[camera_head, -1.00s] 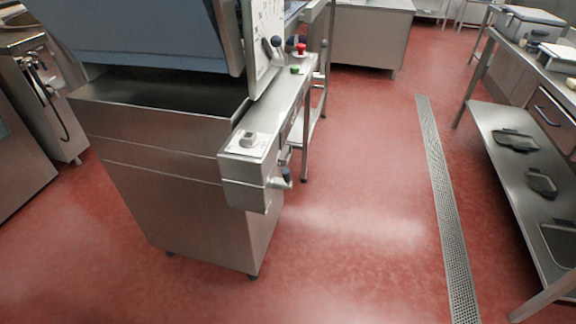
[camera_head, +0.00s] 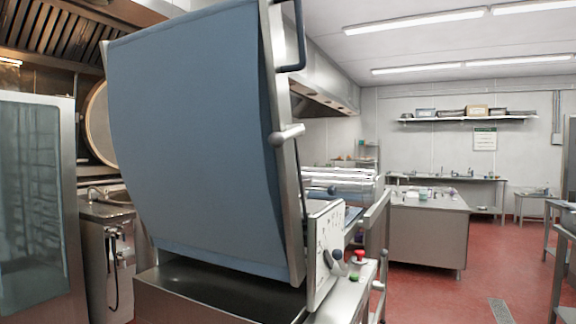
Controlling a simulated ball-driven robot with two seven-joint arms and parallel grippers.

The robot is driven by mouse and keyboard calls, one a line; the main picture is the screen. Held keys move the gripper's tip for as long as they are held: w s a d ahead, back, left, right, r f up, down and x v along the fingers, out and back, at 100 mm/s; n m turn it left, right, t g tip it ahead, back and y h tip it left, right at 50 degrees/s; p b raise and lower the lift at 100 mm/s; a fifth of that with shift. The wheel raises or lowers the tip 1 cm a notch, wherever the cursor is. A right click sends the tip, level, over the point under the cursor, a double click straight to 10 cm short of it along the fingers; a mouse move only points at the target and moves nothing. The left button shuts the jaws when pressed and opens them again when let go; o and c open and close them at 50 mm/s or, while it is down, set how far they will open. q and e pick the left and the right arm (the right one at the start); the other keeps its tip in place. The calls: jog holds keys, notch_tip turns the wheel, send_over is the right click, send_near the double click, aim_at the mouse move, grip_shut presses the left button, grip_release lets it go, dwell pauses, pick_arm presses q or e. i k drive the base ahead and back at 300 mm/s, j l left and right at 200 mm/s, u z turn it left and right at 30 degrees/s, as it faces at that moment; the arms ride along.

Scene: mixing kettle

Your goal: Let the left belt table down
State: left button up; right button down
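The left belt table (camera_head: 190,140) stands folded up at a steep tilt, its broad blue belt facing me and a metal side rail (camera_head: 283,150) along its right edge. A short grey round bar (camera_head: 287,134) sticks out from that rail, and a dark bar handle (camera_head: 295,40) is near its top. The steel machine body (camera_head: 215,300) is below, cut off by the bottom edge of the picture. A white side plate (camera_head: 323,250) with dark-knobbed levers (camera_head: 336,256) stands at its right. Neither of my grippers is in view.
A red button (camera_head: 359,256) and a green one sit on the machine's steel side. A glass-doored cabinet (camera_head: 35,190) and a steel sink unit (camera_head: 105,240) stand at left. A steel counter (camera_head: 425,235) is behind at right. Red floor (camera_head: 480,290) lies open at right.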

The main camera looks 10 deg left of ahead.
aim_at(196, 99)
jog(key=u, duration=0.7)
jog(key=i+l+u, duration=0.3)
jog(key=l+u, duration=0.35)
jog(key=i+l+u, duration=0.1)
jog(key=l+u, duration=0.2)
jog(key=l, duration=0.15)
